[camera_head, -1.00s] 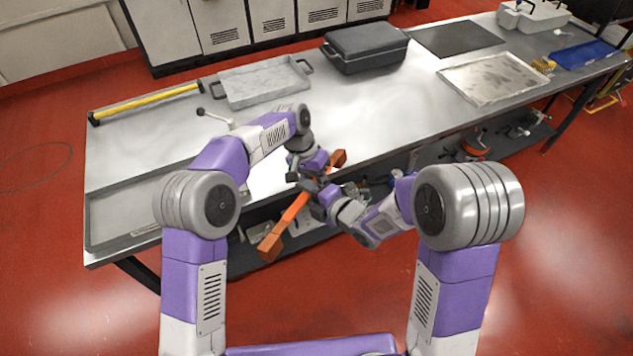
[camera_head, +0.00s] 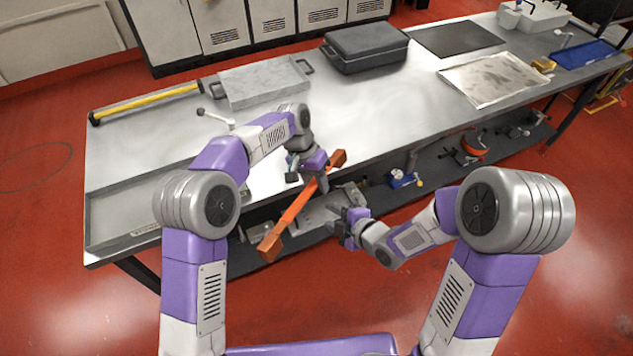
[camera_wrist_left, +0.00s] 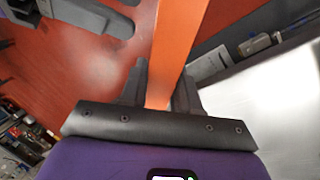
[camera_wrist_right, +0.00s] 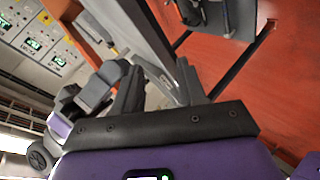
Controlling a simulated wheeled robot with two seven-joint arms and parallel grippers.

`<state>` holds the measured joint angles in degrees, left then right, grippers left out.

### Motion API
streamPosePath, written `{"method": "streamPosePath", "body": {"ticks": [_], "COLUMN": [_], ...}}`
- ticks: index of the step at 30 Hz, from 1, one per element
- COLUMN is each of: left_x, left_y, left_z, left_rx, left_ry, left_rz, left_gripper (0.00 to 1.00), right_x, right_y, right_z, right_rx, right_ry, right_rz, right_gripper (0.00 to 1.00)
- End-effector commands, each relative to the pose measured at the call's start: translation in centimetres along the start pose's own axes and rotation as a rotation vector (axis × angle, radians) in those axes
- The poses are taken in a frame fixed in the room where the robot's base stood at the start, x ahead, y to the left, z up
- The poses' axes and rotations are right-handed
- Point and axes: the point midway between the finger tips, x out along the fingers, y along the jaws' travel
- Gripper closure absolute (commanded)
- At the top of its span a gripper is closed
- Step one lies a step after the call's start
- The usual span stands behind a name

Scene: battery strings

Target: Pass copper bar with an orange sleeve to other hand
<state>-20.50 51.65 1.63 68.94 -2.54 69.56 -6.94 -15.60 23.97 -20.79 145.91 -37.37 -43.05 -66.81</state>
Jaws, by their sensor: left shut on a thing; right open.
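The copper bar with an orange sleeve (camera_head: 292,213) is held in the air at a slant in front of the table's near edge, its lower end toward the lower left. My left gripper (camera_head: 321,182) is shut on it near its upper end. In the left wrist view the orange sleeve (camera_wrist_left: 176,48) runs between the left gripper's fingers (camera_wrist_left: 160,88). My right gripper (camera_head: 347,216) is open, to the lower right of the bar and apart from it. In the right wrist view its fingers (camera_wrist_right: 158,88) are spread, with no bar between them.
The metal table (camera_head: 390,125) holds a grey tray (camera_head: 262,85), a black case (camera_head: 365,48), a flat metal tray (camera_head: 495,78) and a yellow bar (camera_head: 150,102). A lower shelf under the table holds tools. Red floor in front is clear.

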Motion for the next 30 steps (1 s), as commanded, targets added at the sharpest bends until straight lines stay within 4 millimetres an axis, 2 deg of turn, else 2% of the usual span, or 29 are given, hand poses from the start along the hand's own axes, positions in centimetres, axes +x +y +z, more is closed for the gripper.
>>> {"method": "streamPosePath", "body": {"ticks": [1, 3, 7, 12, 15, 18, 21, 24, 30], "left_x": [-0.1, -0.1, -0.1, -0.1, -0.1, -0.1, -0.2, -0.2, -0.2], "left_y": [0.1, 0.1, 0.1, 0.1, 0.1, 0.1, 0.1, 0.1, 0.1], "left_z": [-0.1, -0.1, -0.1, -0.1, -0.1, -0.1, -0.1, -0.1, -0.1], "left_rx": [0.000, 0.001, 0.001, 0.001, 0.001, 0.001, 0.001, 0.001, 0.001], "left_ry": [0.003, 0.003, 0.003, 0.003, 0.003, 0.003, 0.003, 0.003, 0.003], "left_rz": [0.001, 0.001, 0.001, 0.001, 0.001, 0.001, 0.001, 0.001, 0.001], "left_gripper": [1.00, 1.00, 1.00, 1.00, 1.00, 1.00, 1.00, 1.00, 1.00], "right_x": [0.7, 1.4, 2.0, 1.6, 1.1, 0.6, 0.3, 0.1, 0.1], "right_y": [-2.3, -5.3, -11.4, -19.1, -22.7, -25.2, -26.7, -27.3, -27.5], "right_z": [1.5, 3.1, 5.4, 6.3, 5.9, 5.3, 4.7, 4.4, 4.3], "right_rx": [0.146, 0.369, 0.790, 1.319, 1.574, 1.765, 1.886, 1.947, 1.961], "right_ry": [-0.050, -0.128, -0.288, -0.526, -0.656, -0.764, -0.835, -0.873, -0.881], "right_rz": [-0.059, -0.128, -0.235, -0.335, -0.370, -0.390, -0.400, -0.401, -0.402], "right_gripper": [0.59, 0.59, 0.59, 0.59, 0.59, 0.59, 0.59, 0.59, 0.59]}}
